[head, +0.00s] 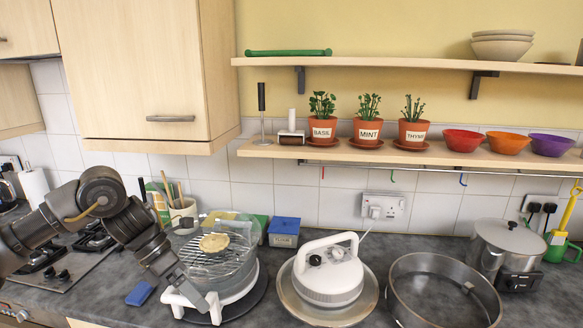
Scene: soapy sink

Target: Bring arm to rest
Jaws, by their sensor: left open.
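My left arm comes in from the left, and my left gripper (199,297) points down at the front of a white-based appliance with a glass bowl. Its jaws are open and I see nothing between them. The gripper is over or against the front edge of the white base (238,288); I cannot tell whether they touch. The glass bowl (236,262) holds a wire rack with a round, pale item (214,243) on it. My right gripper is not in view.
A white domed appliance (328,272) stands in the middle, with a large metal ring or basin (443,292) to its right. A blue sponge (140,294) lies left of the gripper. A shelf (350,153) with potted herbs and bowls runs above. A cooker hob (62,262) is at left.

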